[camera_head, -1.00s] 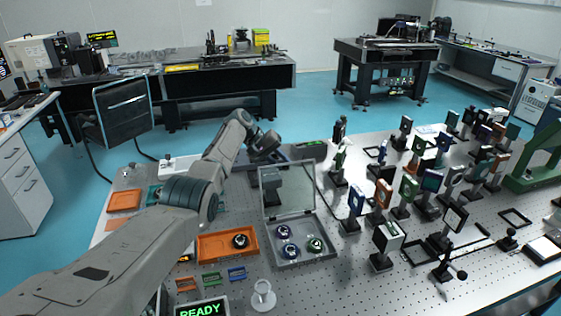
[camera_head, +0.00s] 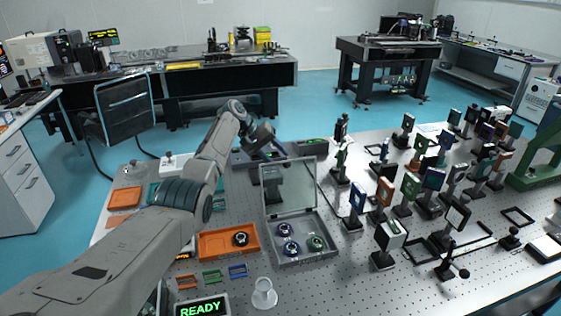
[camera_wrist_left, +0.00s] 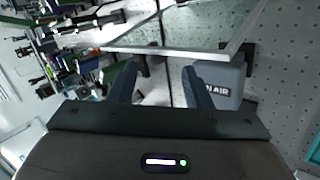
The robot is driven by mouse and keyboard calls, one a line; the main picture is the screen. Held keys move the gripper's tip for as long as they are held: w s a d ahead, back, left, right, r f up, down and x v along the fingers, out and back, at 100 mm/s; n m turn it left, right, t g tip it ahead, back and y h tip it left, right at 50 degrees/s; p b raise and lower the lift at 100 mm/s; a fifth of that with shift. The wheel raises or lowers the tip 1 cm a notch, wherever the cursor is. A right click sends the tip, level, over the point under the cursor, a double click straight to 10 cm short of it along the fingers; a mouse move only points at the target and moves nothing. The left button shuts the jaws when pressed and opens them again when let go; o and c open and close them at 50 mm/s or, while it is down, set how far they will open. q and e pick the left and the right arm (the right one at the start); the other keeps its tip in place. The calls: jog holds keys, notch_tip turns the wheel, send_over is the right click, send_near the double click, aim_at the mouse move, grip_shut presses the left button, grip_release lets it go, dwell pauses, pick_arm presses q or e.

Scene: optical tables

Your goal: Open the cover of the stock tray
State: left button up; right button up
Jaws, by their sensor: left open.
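The stock tray (camera_head: 271,252) is a shallow grey box on the perforated table in the head view. It holds three round mounted optics, two blue and one green. Its clear, grey-framed cover (camera_head: 290,187) stands raised, close to upright, along the tray's far edge. My left gripper (camera_head: 272,150) is behind and above the cover's upper left corner, apart from it. In the left wrist view the two fingers (camera_wrist_left: 163,85) are spread with nothing between them, and the cover's frame (camera_wrist_left: 150,51) crosses beyond them. My right gripper is not in view.
An orange tray (camera_head: 212,251) with a dark round part sits left of the stock tray. Several upright optics mounts, one with a white front (camera_head: 389,236), crowd the right. A grey "ON AIR" box (camera_wrist_left: 220,76) lies near the fingers.

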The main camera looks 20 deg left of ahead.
pick_arm(q)
jog(key=b+v, duration=0.2)
jog(key=v, duration=0.5)
jog(key=shift+a+r, duration=0.15)
jog(key=shift+a, duration=0.2)
